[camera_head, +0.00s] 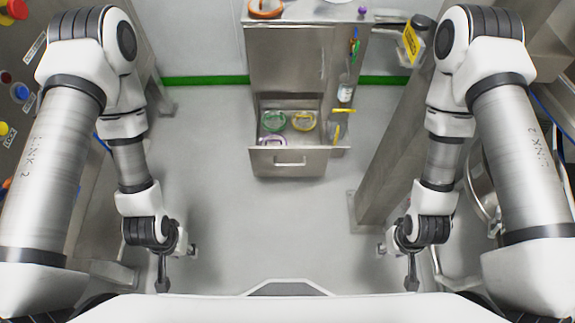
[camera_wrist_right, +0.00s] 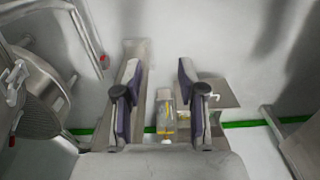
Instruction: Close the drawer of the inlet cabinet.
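The steel inlet cabinet (camera_head: 287,60) stands ahead at the top middle of the head view. Its drawer (camera_head: 289,161) is pulled out toward me, with a bar handle on the front. Inside lie a green ring-like item (camera_head: 274,121), a yellow one (camera_head: 304,121) and a purple one (camera_head: 272,141). My left gripper (camera_head: 177,268) is low at the left, well apart from the drawer, its fingers spread and empty. My right gripper (camera_head: 396,266) is low at the right, also apart from the drawer. In the right wrist view its fingers (camera_wrist_right: 158,75) are spread with nothing held.
A steel post (camera_head: 393,150) stands right of the cabinet. A bottle (camera_head: 346,90) and small tools hang at the cabinet's right side. An orange ring-like item (camera_head: 265,8) is on the cabinet top. The floor (camera_head: 285,230) between me and the drawer is clear.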

